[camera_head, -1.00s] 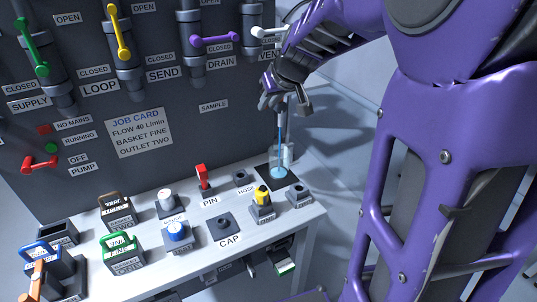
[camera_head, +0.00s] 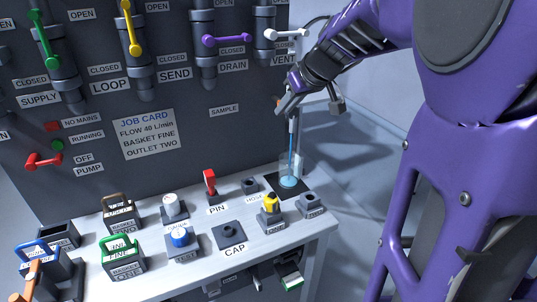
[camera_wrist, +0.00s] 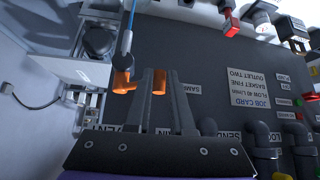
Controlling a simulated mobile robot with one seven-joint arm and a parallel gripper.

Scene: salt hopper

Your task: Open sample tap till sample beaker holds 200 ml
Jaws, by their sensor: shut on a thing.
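The sample tap has an orange handle (camera_wrist: 158,82), which sits between the fingertips of my gripper (camera_wrist: 160,75) in the wrist view. In the head view my gripper (camera_head: 283,108) is at the tap, right of the SAMPLE label, and largely hides it. The gripper is shut on the handle. A thin blue stream falls from the tap's spout; it also shows in the wrist view (camera_wrist: 124,45). The clear sample beaker (camera_head: 299,167) stands upright under it on a black square, with blue liquid low inside. Its scale marks are too small to read.
The panel carries valve levers, including purple DRAIN (camera_head: 228,39) and white VENT (camera_head: 287,34), close to my arm. The bench (camera_head: 205,250) holds a red pin (camera_head: 210,183), a yellow-topped part (camera_head: 271,202) and several baskets at left. Open floor lies right of the bench.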

